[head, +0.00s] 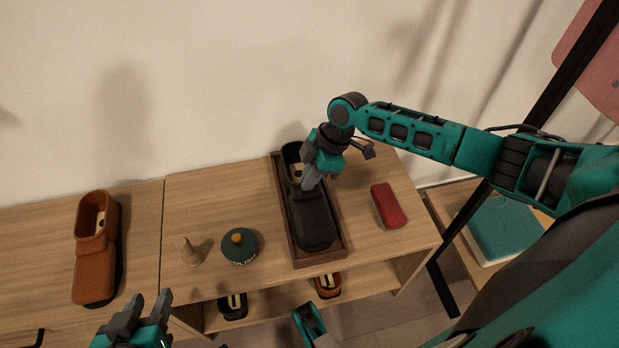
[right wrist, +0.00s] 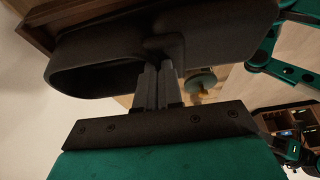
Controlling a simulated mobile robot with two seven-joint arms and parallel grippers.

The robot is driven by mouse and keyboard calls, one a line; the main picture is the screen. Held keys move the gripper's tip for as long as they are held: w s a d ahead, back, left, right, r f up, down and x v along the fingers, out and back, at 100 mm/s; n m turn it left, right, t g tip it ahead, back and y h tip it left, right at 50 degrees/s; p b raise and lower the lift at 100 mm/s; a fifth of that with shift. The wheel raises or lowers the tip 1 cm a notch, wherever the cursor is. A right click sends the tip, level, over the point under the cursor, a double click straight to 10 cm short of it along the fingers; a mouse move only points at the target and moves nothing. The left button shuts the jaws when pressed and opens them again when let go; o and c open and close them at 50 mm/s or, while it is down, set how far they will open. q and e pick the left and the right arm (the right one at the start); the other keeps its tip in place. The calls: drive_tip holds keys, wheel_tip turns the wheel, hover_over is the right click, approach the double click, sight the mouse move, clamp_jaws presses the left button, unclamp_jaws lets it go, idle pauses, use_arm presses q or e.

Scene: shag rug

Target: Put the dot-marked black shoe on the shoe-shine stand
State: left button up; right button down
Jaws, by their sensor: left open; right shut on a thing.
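A black shoe (head: 313,219) lies lengthwise over a dark wooden tray-like stand (head: 335,253) on the bench, its toe toward the front. My right gripper (head: 310,184) is shut on the shoe's collar. In the right wrist view the fingers (right wrist: 158,85) pinch the rim of the shoe (right wrist: 100,55), beside the stand's wooden edge (right wrist: 35,30). I cannot tell whether the sole touches the stand. My left gripper (head: 147,308) is open and empty in front of the bench.
A brown shoe (head: 93,255) stands at the left. A wooden peg (head: 187,251) and a round green tin (head: 239,247) sit left of the stand, a red case (head: 388,206) right. A black shoe (head: 233,306) and an orange-brown shoe (head: 328,285) are on the lower shelf.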

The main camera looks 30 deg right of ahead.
drive_tip(key=c, duration=1.7)
unclamp_jaws()
drive_tip(key=shift+f, duration=0.1)
drive_tip(key=shift+c, duration=0.2)
drive_tip(key=o, duration=0.4)
drive_tip(key=shift+o, duration=0.2)
